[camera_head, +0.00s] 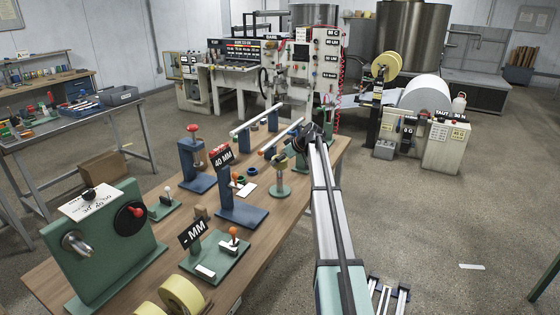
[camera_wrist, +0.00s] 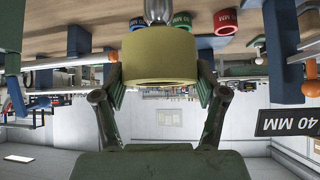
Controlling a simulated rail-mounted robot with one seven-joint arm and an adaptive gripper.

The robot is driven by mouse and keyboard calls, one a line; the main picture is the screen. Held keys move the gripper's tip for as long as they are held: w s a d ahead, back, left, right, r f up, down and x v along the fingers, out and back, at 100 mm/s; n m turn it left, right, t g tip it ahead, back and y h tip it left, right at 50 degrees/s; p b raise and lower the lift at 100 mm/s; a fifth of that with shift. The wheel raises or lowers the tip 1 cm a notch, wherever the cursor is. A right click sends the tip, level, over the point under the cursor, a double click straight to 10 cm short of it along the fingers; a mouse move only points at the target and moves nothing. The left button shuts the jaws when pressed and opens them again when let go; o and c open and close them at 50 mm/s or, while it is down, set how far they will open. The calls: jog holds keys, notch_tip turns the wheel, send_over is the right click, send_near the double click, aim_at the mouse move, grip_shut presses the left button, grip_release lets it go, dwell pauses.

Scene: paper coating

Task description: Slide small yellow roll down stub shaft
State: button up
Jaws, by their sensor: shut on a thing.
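The small yellow roll (camera_wrist: 160,55) fills the upper middle of the wrist view, which looks upside down. My gripper (camera_wrist: 160,88) is shut on it, with one finger on each side. A grey metal stub shaft (camera_wrist: 158,10) shows at the top edge of that view, in line with the roll's middle and meeting its edge. I cannot tell how far the shaft goes into the roll.
Blue, green and red rings (camera_wrist: 222,22) lie on the wooden table (camera_head: 150,195). A blue stand with a 40 MM sign (camera_head: 222,156) is left of the green stand. Bigger yellow rolls (camera_head: 183,294) are at the near edge. Two pale rails (camera_head: 256,120) lie behind.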

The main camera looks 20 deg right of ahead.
aim_at(280, 182)
jog(key=shift+f+b, duration=3.85)
jog(key=shift+f, duration=2.35)
jog(key=o, duration=1.2)
jog(key=shift+r, duration=0.1)
jog(key=shift+s, duration=0.1)
jog(key=v, duration=1.2)
